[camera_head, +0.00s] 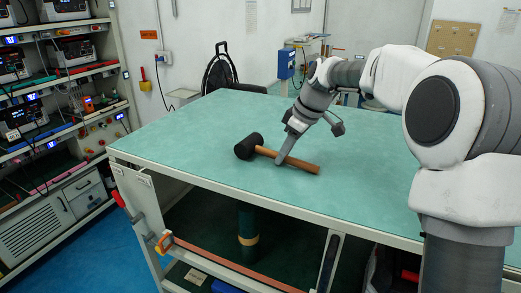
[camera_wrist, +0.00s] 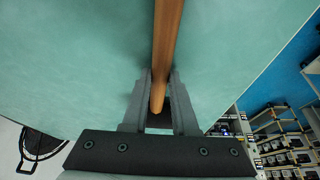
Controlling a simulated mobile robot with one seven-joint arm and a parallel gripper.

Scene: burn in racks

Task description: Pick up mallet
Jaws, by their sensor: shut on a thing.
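The mallet has a black head (camera_head: 248,146) and a brown wooden handle (camera_head: 305,165). It lies at the green tabletop, head to the left and handle end to the right in the head view. My gripper (camera_head: 281,160) reaches down from above and is shut on the handle. In the wrist view the handle (camera_wrist: 166,45) runs between the two grey fingers of my gripper (camera_wrist: 159,90), with its rounded end near the palm. The mallet head is out of the wrist view. I cannot tell whether the mallet touches the table or is slightly raised.
The green workbench (camera_head: 200,125) is otherwise bare around the mallet. Shelves (camera_head: 65,85) with instruments stand at the left. A black folded item (camera_head: 219,68) stands behind the bench. A blue box (camera_head: 286,63) is at the back.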

